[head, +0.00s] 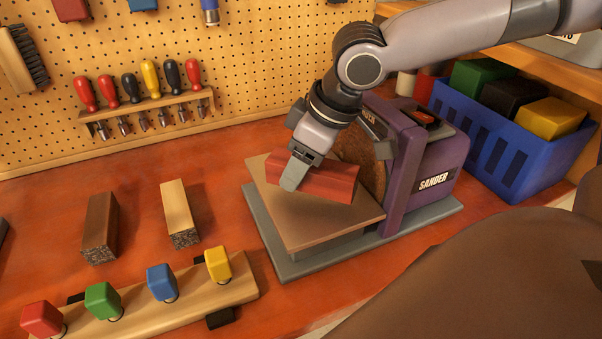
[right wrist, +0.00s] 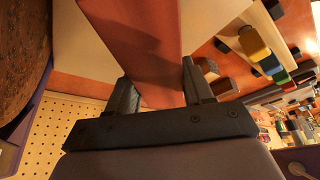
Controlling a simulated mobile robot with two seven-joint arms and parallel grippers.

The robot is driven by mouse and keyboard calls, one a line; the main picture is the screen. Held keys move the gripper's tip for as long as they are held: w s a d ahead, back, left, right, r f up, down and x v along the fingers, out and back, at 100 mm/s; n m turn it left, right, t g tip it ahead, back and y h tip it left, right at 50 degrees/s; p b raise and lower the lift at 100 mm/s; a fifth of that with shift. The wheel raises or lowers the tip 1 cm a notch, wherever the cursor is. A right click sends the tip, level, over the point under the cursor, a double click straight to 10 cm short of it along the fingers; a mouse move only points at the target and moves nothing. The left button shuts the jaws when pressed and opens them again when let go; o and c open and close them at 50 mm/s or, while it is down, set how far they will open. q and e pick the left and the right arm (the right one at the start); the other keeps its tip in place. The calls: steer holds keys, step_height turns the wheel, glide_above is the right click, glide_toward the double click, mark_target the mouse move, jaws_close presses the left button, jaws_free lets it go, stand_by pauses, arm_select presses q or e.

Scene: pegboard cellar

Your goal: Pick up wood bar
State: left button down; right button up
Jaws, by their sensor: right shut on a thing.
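A reddish wood bar (head: 328,181) is over the tan table of the sander, in front of its round disc. My right gripper (head: 292,178) is shut on this bar. In the right wrist view the reddish bar (right wrist: 140,40) runs between the two fingers of the gripper (right wrist: 155,95). I cannot tell whether the bar touches the sander table. A dark brown wood bar (head: 100,222) and a pale wood bar (head: 177,208) lie apart on the workbench to the left. My left gripper is not in view.
The purple sander (head: 425,165) stands on a grey base. A blue crate (head: 485,145) with coloured blocks is at the right. A wooden rack (head: 150,303) with several coloured knobs lies at the front left. Screwdrivers (head: 150,78) hang on the pegboard.

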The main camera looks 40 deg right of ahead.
step_height(320, 180, up, 18)
steer(key=p, duration=0.2)
steer(key=shift+f, duration=0.15)
